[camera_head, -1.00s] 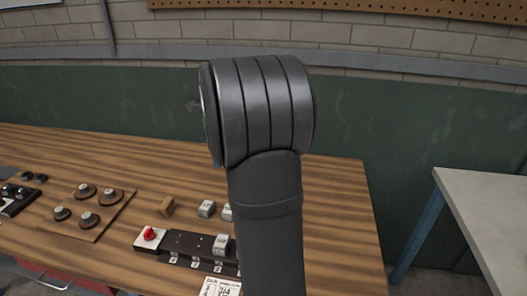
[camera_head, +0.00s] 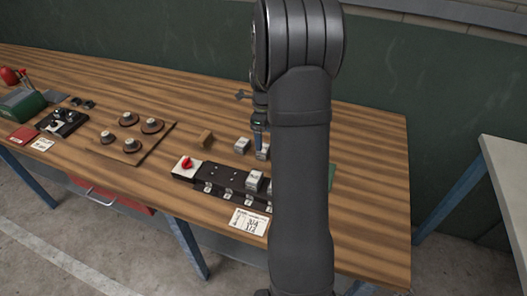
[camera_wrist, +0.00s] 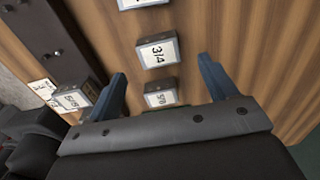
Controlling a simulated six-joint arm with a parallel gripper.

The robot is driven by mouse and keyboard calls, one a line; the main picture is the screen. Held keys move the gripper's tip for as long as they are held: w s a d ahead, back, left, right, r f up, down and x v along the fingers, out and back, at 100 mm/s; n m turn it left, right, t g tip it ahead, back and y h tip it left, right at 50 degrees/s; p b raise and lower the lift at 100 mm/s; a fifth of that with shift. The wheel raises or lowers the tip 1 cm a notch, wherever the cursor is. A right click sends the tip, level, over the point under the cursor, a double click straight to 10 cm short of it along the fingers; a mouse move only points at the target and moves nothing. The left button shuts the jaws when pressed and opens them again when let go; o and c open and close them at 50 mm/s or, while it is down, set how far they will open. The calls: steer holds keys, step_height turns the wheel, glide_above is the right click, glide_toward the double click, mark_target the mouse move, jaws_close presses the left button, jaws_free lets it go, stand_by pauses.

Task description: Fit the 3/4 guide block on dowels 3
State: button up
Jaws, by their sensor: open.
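The guide block marked 3/4 (camera_wrist: 158,55) lies on the wooden bench in the wrist view, label up. It is in a row with another labelled block (camera_wrist: 160,95) nearer my gripper and one cut off at the top edge (camera_wrist: 142,4). My gripper (camera_wrist: 162,68) is open, with blue fingers on either side of the row and nothing held. In the head view my gripper (camera_head: 260,142) points down by the pale blocks, partly hidden by my arm. The dark dowel fixture (camera_head: 215,176) has a block (camera_head: 255,181) seated on it. Its station numbers are too small to read.
A red knob (camera_head: 187,163) stands at the fixture's left end, and a printed card (camera_head: 249,222) lies in front. A small wooden block (camera_head: 205,139) and a board with several round pieces (camera_head: 158,138) are to the left.

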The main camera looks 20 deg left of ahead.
steer(key=shift+s+f, duration=0.1)
steer(key=shift+f, duration=3.1)
steer(key=c, duration=1.1)
steer(key=shift+c, duration=0.2)
steer(key=shift+r, duration=0.15)
